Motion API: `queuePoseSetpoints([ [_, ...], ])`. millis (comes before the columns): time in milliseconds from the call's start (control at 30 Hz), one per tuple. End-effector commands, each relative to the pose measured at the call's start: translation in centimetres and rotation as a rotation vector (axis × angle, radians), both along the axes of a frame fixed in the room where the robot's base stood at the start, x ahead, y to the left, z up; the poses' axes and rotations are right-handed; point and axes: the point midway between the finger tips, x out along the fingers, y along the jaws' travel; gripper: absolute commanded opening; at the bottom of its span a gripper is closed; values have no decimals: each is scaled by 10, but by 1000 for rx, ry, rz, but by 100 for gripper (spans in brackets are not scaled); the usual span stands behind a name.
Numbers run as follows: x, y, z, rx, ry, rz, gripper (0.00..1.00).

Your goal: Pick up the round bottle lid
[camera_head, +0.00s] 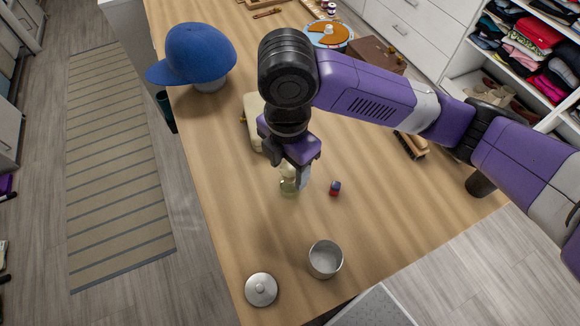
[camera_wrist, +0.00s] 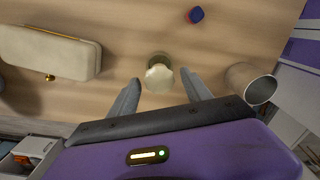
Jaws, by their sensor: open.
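A small glass bottle (camera_head: 288,187) stands on the wooden table, below my gripper (camera_head: 301,178) and partly hidden by it. In the wrist view the round cream-coloured lid (camera_wrist: 158,78) tops the greenish bottle (camera_wrist: 159,58). My gripper (camera_wrist: 161,80) is open, with one finger on each side of the lid in that view. Gaps show between the lid and both fingers. I cannot tell how far the fingertips are above or level with the lid.
A small red-and-blue object (camera_head: 335,188) stands just right of the bottle. A metal pot (camera_head: 326,260) and a loose pot lid (camera_head: 261,290) are near the front edge. A cream case (camera_wrist: 45,52) lies close by. A blue cap (camera_head: 195,55) is at the back left.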

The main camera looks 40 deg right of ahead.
Motion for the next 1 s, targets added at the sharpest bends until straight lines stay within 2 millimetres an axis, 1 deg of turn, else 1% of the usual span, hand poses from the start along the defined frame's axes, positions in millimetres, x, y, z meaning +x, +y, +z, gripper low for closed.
queuePoseSetpoints([
  [100, 0, 0, -9, 0, 1, 0, 57],
  [333, 0, 0, -10, 0, -1, 1, 57],
  [367, 0, 0, -10, 0, -1, 1, 53],
  [400, 0, 0, -10, 0, -1, 1, 45],
  [467, 0, 0, -10, 0, -1, 1, 34],
  [500, 0, 0, -10, 0, -1, 1, 26],
  [633, 0, 0, -10, 0, -1, 1, 0],
  [867, 0, 0, -10, 0, -1, 1, 0],
  [1000, 0, 0, -5, 0, -1, 1, 0],
])
